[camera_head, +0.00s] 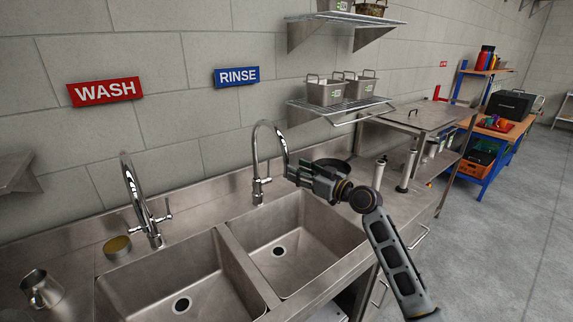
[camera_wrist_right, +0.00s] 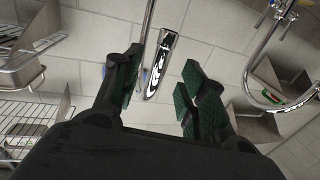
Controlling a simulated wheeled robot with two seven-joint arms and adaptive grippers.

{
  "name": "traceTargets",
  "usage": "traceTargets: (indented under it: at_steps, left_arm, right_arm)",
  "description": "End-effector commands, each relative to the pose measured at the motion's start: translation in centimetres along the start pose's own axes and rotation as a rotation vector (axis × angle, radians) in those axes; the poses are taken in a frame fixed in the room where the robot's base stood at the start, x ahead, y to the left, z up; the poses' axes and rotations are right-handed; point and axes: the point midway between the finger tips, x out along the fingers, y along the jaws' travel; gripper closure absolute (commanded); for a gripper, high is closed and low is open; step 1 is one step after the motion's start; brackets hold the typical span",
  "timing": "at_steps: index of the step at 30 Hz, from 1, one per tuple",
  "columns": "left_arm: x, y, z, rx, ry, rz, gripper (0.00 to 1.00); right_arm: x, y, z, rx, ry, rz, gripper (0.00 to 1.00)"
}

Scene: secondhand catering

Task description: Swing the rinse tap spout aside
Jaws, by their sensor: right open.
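The rinse tap (camera_head: 257,170) stands behind the right basin under the blue RINSE sign (camera_head: 237,76). Its curved chrome spout (camera_head: 283,143) arches toward the right, with its end beside my right gripper (camera_head: 297,172). In the right wrist view, my right gripper (camera_wrist_right: 160,82) is open, with green pads on its fingers. A chrome spout end (camera_wrist_right: 160,62) shows between the two fingers, with a gap on the right side; contact on the left side cannot be told. My left gripper is not in view.
The wash tap (camera_head: 138,205) stands behind the left basin (camera_head: 172,277). A small yellow-topped pot (camera_head: 117,246) and a metal jug (camera_head: 40,289) are at the left. A wire shelf (camera_head: 350,107) holds grey tubs. Upright cylinders (camera_head: 380,171) stand right of the right basin (camera_head: 300,240).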

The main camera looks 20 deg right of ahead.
Motion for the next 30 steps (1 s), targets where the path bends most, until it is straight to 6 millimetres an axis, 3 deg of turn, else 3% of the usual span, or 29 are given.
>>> traceTargets:
  at_steps: [15, 30]
  left_arm:
    - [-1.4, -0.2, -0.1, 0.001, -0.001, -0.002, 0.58]
    - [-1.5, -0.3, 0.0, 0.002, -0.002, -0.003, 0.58]
  right_arm:
    - [5.1, 0.0, -0.1, 0.001, 0.001, 0.0, 0.58]
    - [5.9, 0.0, 0.0, 0.0, 0.0, 0.0, 0.58]
